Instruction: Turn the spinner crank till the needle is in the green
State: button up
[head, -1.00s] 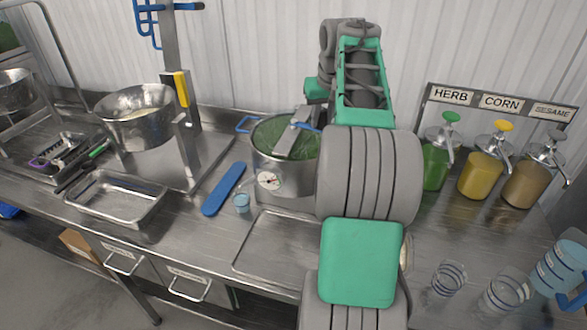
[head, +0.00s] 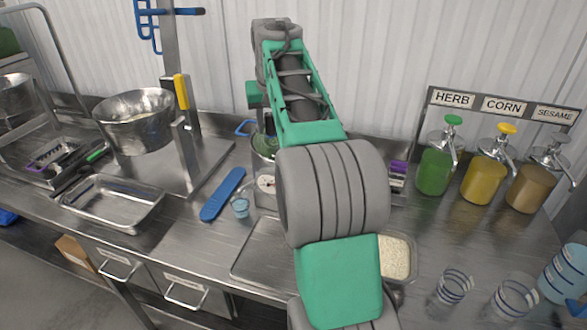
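The spinner (head: 263,146) is a round metal pot with green contents and a blue side handle, at mid-table in the head view. Its left edge shows; my green and grey arm covers the rest, including the crank. A small round white dial (head: 266,184) sits on its front, partly beside my arm. The needle and coloured zones are too small to read. My gripper is hidden behind my arm, so its hold on anything cannot be seen.
A flat tray (head: 262,252) is in front. A rice container (head: 412,258) and sauce pump bottles (head: 436,168) stand to the right. A metal bowl (head: 135,122) stands left.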

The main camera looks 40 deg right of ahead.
jog(key=o, duration=0.5)
jog(key=shift+c, duration=0.2)
notch_tip(320, 180, up, 9)
jog(key=p, duration=0.9)
jog(key=shift+r, duration=0.15)
